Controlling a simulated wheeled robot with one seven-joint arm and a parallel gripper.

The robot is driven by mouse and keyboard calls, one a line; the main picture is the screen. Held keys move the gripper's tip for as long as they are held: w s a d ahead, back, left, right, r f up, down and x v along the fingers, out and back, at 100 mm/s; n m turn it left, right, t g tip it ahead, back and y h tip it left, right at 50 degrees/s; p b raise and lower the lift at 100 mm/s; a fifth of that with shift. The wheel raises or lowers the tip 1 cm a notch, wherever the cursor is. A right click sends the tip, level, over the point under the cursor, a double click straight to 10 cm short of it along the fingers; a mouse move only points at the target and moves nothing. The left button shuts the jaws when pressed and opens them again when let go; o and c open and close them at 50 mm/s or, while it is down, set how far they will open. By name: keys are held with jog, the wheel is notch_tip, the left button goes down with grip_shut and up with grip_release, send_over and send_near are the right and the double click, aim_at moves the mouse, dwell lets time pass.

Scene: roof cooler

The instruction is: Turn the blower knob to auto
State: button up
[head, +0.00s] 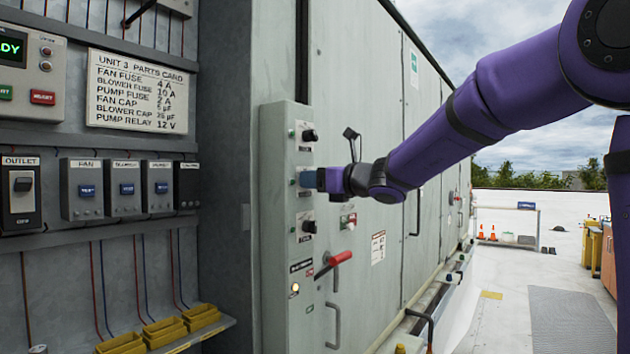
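A narrow grey control panel (275,215) stands on the side of the large cabinet. It carries a black upper knob (310,135) and a black lower knob (309,227), each on a small labelled plate. The labels are too small to read, so I cannot tell which one is the blower knob. My gripper (308,179) is at the control position between these two knobs, side-on and against or very close to the panel. It hides most of that middle control. I cannot tell whether its fingers are open or closed around anything.
Below are a red-handled lever (340,259) and a lit button (294,289). A red switch (348,221) sits right of the lower knob. A recessed wall at left holds a parts card (137,92), fuse boxes (82,189) and yellow bins (165,331). Open roof lies at right.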

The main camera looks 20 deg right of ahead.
jog(key=c, duration=0.6)
jog(key=shift+n, duration=0.3)
jog(key=n, duration=0.4)
jog(key=shift+s+a+f+n, duration=0.1)
jog(key=shift+n, duration=2.1)
jog(key=o, duration=0.9)
